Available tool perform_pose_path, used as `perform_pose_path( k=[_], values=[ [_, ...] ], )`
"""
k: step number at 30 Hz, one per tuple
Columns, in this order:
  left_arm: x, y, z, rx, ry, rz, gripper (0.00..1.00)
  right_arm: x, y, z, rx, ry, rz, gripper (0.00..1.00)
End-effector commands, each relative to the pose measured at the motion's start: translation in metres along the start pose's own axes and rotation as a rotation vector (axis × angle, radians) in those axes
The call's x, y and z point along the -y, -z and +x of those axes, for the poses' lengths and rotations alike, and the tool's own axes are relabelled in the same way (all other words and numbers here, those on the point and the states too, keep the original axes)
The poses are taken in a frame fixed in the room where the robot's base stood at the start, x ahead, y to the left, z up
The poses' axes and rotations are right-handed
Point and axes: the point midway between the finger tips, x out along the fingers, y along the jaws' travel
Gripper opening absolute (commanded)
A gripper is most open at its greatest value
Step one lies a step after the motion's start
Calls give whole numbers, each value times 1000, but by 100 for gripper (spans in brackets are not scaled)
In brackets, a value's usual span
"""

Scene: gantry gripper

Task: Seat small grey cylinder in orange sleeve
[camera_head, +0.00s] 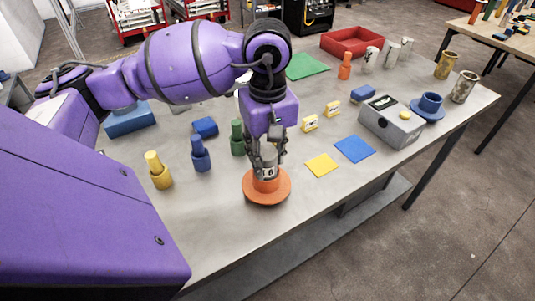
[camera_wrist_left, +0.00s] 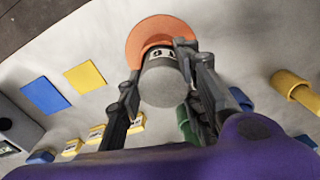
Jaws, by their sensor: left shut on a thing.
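The orange sleeve (camera_head: 267,194) stands upright on its wide round flange near the table's front edge. The small grey cylinder (camera_head: 267,171) is upright, its lower end at the sleeve's mouth; I cannot tell how deep it sits. My left gripper (camera_head: 268,162) points down from above, shut on the cylinder. In the left wrist view the grey cylinder (camera_wrist_left: 164,84) shows its flat top and a dark-and-white label between the fingers, and the orange flange (camera_wrist_left: 150,32) shows behind it. My right gripper is out of view.
A green peg piece (camera_head: 237,138) stands close behind-left of my left gripper, with blue (camera_head: 200,155) and yellow (camera_head: 158,172) ones further left. A yellow square (camera_head: 321,165) and a blue square (camera_head: 354,149) lie flat to the right. A grey box (camera_head: 390,122) stands beyond them.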

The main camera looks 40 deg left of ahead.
Motion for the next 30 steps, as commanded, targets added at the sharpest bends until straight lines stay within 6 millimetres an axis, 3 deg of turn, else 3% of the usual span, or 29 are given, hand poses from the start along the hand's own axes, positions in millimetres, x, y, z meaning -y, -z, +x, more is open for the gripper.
perform_pose_path(
  k=[12, 13, 17, 26, 30],
  values=[
    [0, 0, 6, -1, -1, 0, 0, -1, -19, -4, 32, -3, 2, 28],
    [0, 0, 6, -1, 0, 0, 36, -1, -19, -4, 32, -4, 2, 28],
    [0, 0, 5, -1, -1, -1, 52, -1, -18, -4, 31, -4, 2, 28],
    [0, 0, 4, -1, -2, -1, 52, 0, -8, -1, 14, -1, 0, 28],
    [-1, 1, -7, -3, -3, -1, 52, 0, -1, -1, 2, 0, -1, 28]
  ],
)
